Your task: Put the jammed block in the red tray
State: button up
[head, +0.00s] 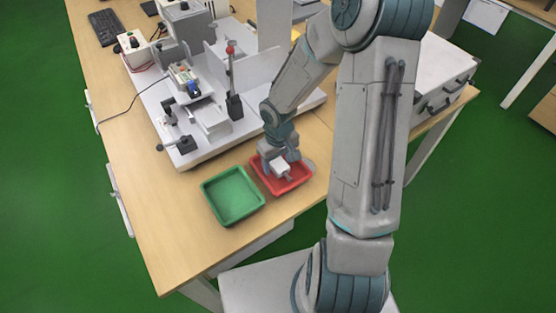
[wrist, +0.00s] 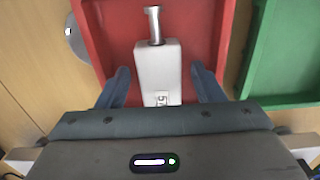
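The red tray (head: 290,187) sits on the wooden table, just right of the green tray. It fills the middle of the wrist view (wrist: 108,40). A white block (wrist: 158,72) with a metal pin at its far end and a small printed label lies over the tray floor; it shows in the head view (head: 282,169) too. My gripper (wrist: 161,78) is low at the tray, its two dark fingers on either side of the block's near part. A narrow gap shows between each finger and the block, so the gripper looks open. The block's near end is hidden by my gripper body.
The green tray (head: 233,196) stands close on the left. Behind the trays is a white test rig (head: 208,118) with clamps and a red-knobbed lever (head: 231,75). A round grey metal object (wrist: 76,38) lies beside the red tray. The table's front corner is clear.

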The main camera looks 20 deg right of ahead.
aim_at(278, 162)
notch_tip(278, 162, up, 12)
jog(key=p, duration=0.2)
jog(key=s+r+m+t, duration=0.3)
jog(key=s+r, duration=1.1)
jog(key=s, duration=0.1)
jog(key=shift+s+m, duration=0.15)
jog(key=shift+m, duration=0.15)
jog(key=shift+d+r, duration=0.1)
dwell(0.8)
